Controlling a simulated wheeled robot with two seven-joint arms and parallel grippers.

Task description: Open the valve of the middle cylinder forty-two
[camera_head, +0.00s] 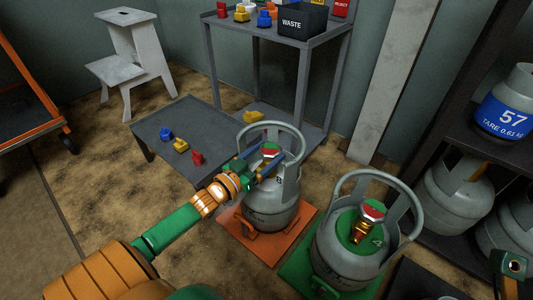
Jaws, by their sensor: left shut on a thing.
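A grey gas cylinder (270,213) with a ring-shaped collar stands upright on an orange scale (240,247). Its valve (270,148), topped by a red and green face, sits inside the collar. My left gripper (268,164) reaches in from the left and its blue fingers are shut at this valve, partly hiding it. A second grey cylinder (345,262), with a green top, stands on a green scale (294,270) to the right. Its brass valve (368,218) is uncovered. I cannot read forty-two on either. Part of my right arm's end (510,265) shows at the lower right; its fingers cannot be made out.
A low grey table (185,125) holds blue, yellow and red pieces. Behind it, a taller table (265,32) carries a black WASTE bin (302,20). A dark shelf at the right holds more cylinders, one marked 57 (508,110). A white step stool (128,60) stands at the back left.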

